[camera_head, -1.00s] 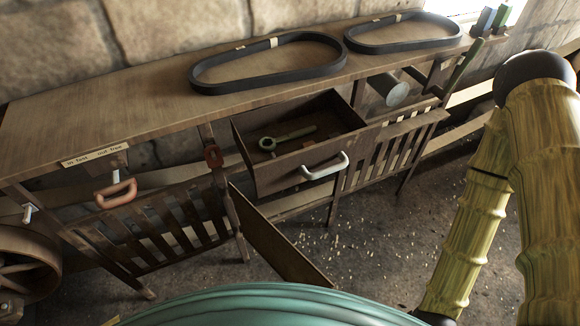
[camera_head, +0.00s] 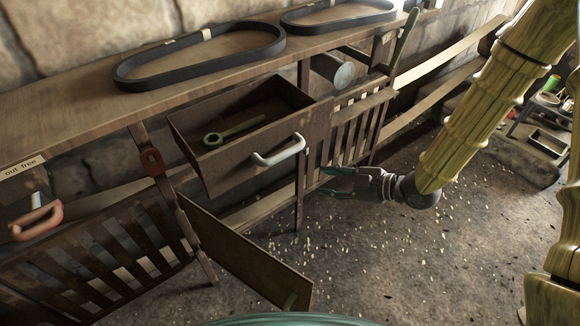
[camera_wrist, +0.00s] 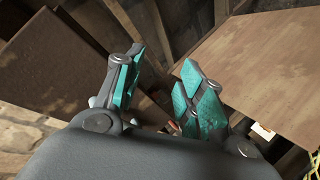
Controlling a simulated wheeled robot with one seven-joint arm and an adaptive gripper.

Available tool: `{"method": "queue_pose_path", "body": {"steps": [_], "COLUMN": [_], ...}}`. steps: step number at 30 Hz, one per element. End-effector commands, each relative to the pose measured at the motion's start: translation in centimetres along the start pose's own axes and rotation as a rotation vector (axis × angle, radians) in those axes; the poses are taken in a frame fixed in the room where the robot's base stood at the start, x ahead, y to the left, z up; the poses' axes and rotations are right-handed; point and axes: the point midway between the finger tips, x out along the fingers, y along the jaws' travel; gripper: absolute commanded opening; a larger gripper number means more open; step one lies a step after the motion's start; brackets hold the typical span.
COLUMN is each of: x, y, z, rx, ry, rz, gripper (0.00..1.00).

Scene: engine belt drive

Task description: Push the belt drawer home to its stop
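The belt drawer (camera_head: 228,158) is a dark wooden drawer standing pulled out under the bench, with a pale curved handle (camera_head: 279,152) on its front. A green ring-ended wrench (camera_head: 234,131) lies inside it. My gripper (camera_head: 325,181) is to the right of the drawer front and lower in the head view, apart from the handle. Its teal fingers are spread with nothing between them; they also show in the wrist view (camera_wrist: 165,68). The wrist view shows brown panels around the fingers, and I cannot tell which one is the drawer.
Two dark belts, one nearer (camera_head: 203,56) and one farther (camera_head: 340,16), lie on the bench top (camera_head: 62,118). A brown hinged panel (camera_head: 245,258) juts out below the drawer. An orange handle (camera_head: 36,221) is at the left.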

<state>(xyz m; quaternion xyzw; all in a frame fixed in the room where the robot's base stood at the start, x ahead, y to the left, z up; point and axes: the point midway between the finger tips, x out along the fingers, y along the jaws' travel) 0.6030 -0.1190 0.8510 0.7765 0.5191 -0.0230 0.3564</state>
Motion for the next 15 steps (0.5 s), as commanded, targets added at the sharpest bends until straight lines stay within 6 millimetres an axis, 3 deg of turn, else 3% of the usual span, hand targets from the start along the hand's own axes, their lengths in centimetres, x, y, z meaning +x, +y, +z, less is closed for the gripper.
{"method": "queue_pose_path", "body": {"steps": [6, 15], "x": [-1.9, -4.9], "y": [3.8, 4.8], "z": [-5.0, -8.8], "rx": [-0.489, -0.87], "ry": [0.266, 0.457], "rz": [0.029, 0.048], "gripper": [0.39, 0.39]}}
